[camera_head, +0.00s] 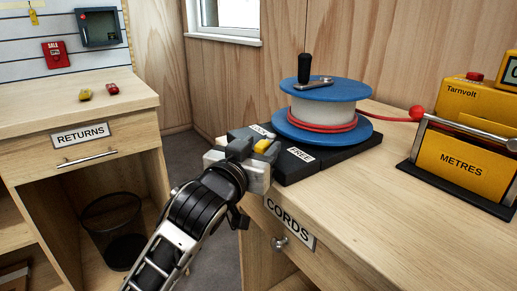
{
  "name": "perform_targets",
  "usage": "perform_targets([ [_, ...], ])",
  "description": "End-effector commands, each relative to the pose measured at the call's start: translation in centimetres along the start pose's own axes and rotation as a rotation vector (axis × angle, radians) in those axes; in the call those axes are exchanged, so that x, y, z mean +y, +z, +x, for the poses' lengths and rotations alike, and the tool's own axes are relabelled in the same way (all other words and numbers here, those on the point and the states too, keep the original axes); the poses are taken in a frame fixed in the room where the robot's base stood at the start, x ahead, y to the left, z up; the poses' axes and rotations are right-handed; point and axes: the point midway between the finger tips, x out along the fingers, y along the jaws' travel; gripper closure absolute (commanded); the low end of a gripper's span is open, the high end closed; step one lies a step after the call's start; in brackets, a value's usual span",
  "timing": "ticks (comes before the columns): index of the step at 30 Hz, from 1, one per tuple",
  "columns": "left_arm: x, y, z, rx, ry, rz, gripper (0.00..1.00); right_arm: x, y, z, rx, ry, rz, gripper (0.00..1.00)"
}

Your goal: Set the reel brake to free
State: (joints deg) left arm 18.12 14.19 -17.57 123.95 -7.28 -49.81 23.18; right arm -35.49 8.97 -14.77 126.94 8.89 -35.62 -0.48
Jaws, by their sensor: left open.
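The reel (322,105) has blue flanges, a crank with a black handle, and a red cord around a pale drum. It stands on a black base (331,155) on the wooden counter. The base carries a white FREE label (300,154) at its front, and another label (262,130), partly hidden, to its left. A small yellow piece (262,146), which looks like the brake lever's end, shows at my left gripper (252,152), nearer the partly hidden label. My left gripper is open around or beside it; contact cannot be told. My right gripper is not in view.
The red cord runs right to a red ball (417,112) by the yellow METRES machine (462,150). The CORDS drawer (290,222) is below the counter's front edge. A RETURNS desk (78,98) stands left, with a wire bin (113,220) below. The counter's front right is clear.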

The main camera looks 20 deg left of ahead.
Motion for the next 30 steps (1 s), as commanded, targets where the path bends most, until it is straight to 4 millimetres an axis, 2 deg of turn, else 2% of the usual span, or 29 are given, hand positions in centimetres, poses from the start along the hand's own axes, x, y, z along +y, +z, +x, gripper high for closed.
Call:
perform_targets([
  [4,0.0,0.0,0.0,0.0,0.0,-0.001,0.56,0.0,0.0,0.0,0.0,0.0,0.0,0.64],
  [5,0.0,0.0,0.0,0.0,0.0,-0.001,0.62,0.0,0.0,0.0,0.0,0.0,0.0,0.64],
  [9,0.0,0.0,0.0,0.0,0.0,0.0,1.0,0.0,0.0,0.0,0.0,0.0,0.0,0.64],
  [17,0.4,0.0,0.0,-0.001,-0.033,-0.006,1.0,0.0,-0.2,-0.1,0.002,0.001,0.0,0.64],
  [23,1.2,0.1,0.2,-0.002,-0.158,-0.01,1.0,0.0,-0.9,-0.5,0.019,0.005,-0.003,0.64],
  [30,1.7,0.1,0.2,-0.003,-0.256,-0.004,1.0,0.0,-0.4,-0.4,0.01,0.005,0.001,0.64],
])
